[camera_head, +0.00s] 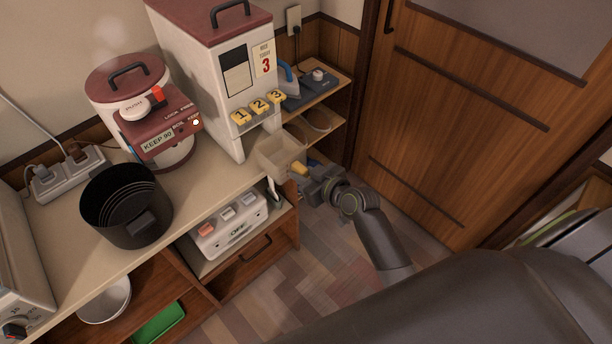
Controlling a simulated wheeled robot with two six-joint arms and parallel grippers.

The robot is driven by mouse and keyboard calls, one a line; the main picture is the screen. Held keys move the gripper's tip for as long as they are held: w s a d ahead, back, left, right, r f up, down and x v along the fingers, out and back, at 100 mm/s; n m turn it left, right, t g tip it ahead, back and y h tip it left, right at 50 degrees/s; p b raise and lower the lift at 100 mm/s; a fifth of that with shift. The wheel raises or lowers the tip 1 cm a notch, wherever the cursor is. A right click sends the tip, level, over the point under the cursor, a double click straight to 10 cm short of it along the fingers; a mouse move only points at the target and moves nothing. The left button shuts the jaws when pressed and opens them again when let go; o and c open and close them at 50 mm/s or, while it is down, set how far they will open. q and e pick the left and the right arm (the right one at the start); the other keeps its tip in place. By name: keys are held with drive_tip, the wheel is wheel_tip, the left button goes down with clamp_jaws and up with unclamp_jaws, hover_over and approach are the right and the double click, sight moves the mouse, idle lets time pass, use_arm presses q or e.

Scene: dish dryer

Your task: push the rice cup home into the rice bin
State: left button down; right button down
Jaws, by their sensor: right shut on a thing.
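The rice bin (222,95) is a tall white box with a dark red lid and three yellow numbered keys, standing at the back of the counter. The rice cup (272,147) is a small open beige box. It sticks out below the keys at the bin's lower front, over the counter's right end. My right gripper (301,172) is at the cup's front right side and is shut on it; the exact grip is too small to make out. How far the cup's back reaches into the bin is hidden. My left gripper is not in view.
A red and white hot-water pot (160,140) and a black pot (127,222) stand left of the bin. A white switch box (228,228) sits on a shelf below the cup. A shelf (325,88) with small appliances stands behind. The wooden door (480,110) is at right.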

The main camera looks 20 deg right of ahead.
sight(270, 148)
drive_tip(key=shift+w+a+f+b, duration=0.2)
drive_tip(key=shift+w+f+b, duration=0.3)
drive_tip(key=shift+w+f, duration=0.1)
drive_tip(key=shift+w+a+r, duration=0.15)
drive_tip(key=shift+w+a, duration=0.05)
drive_tip(key=shift+w, duration=0.3)
drive_tip(key=shift+w+a+b, duration=0.15)
drive_tip(key=shift+w+a, duration=0.1)
drive_tip(key=shift+w, duration=0.45)
drive_tip(key=shift+w+a+b, duration=0.1)
drive_tip(key=shift+w+a, duration=0.15)
drive_tip(key=shift+w, duration=0.45)
drive_tip(key=shift+w+a+b, duration=0.15)
drive_tip(key=shift+w+a, duration=0.1)
drive_tip(key=shift+w, duration=0.45)
drive_tip(key=shift+w+a+b, duration=0.25)
drive_tip(key=shift+w+a, duration=0.05)
drive_tip(key=shift+w, duration=0.5)
drive_tip(key=shift+w+a+b, duration=0.25)
drive_tip(key=shift+w, duration=0.5)
drive_tip(key=shift+w+a+b, duration=0.25)
drive_tip(key=shift+w+a, duration=0.05)
drive_tip(key=shift+w, duration=0.5)
drive_tip(key=shift+w+a+b, duration=0.2)
drive_tip(key=shift+w+b, duration=0.05)
drive_tip(key=shift+w, duration=0.3)
drive_tip(key=shift+w+a+b, duration=0.2)
drive_tip(key=shift+w, duration=0.35)
drive_tip(key=c, duration=1.2)
unclamp_jaws()
